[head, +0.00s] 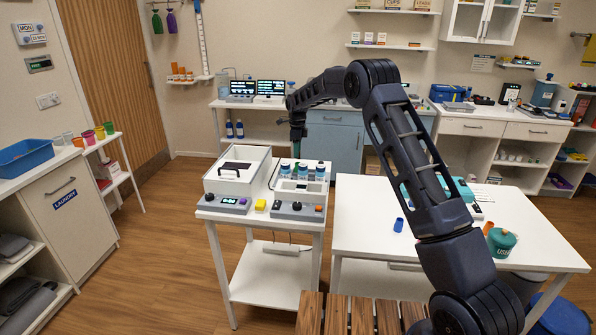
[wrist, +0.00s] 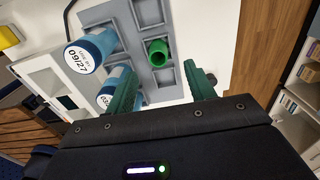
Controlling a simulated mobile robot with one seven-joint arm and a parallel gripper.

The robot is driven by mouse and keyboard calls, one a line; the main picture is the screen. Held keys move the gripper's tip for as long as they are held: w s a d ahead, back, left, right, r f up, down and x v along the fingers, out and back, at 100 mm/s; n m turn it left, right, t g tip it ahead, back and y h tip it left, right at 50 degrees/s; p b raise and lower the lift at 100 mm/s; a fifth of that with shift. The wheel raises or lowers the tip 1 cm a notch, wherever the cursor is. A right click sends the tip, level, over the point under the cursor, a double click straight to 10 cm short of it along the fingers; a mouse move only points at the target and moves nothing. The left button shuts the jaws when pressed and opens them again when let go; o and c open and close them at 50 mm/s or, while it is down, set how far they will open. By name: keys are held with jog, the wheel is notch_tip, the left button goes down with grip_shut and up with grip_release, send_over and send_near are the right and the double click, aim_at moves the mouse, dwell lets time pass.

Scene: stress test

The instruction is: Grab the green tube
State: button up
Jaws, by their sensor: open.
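The green tube (wrist: 158,52) stands in a slot of a grey rack (wrist: 150,15) in the wrist view, its open round end facing the camera. My gripper (wrist: 163,86) is open and empty. Its two green fingers are spread apart, and the tube shows between them, farther off and apart from them. In the head view my gripper (head: 297,133) hangs above the small white table (head: 262,221), over the device with blue-capped bottles. I cannot make out the tube clearly in the head view.
A blue cup (head: 398,225) stands on the larger table (head: 362,235).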

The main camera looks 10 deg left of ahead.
aim_at(298, 163)
jog(key=shift+s+d+f, duration=0.1)
jog(key=shift+f, duration=1.8)
jog(key=shift+s+d+f, duration=0.1)
jog(key=shift+f, duration=1.8)
jog(key=c, duration=1)
jog(key=shift+c, duration=0.2)
jog(key=shift+r, duration=0.15)
